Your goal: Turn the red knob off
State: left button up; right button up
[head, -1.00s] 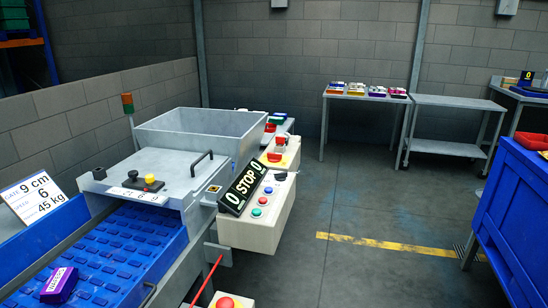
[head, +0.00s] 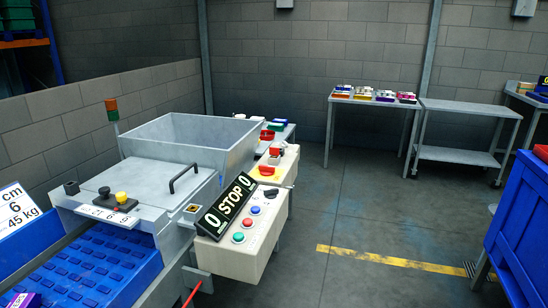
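Several red controls show in the head view, and I cannot tell which one is the red knob. A cream control box (head: 226,262) carries a tilted "0 STOP 0" display, a red button (head: 255,210), blue and green buttons and a black knob (head: 270,193). Behind it, a cream and yellow unit (head: 286,160) bears a red part (head: 266,170) and a red block (head: 274,152). A thin red rod (head: 192,294) rises at the bottom edge. Neither of my grippers is in view.
A grey machine with an open metal hopper (head: 225,133) and blue conveyor (head: 95,262) fills the left. A purple package (head: 20,299) lies at lower left. A blue bin (head: 522,220) stands right. Between them the floor is open, with a yellow line (head: 385,260).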

aim_at(265, 170)
jog(key=i+l+u, duration=0.15)
jog(key=i+l, duration=1.1)
jog(key=l, duration=0.1)
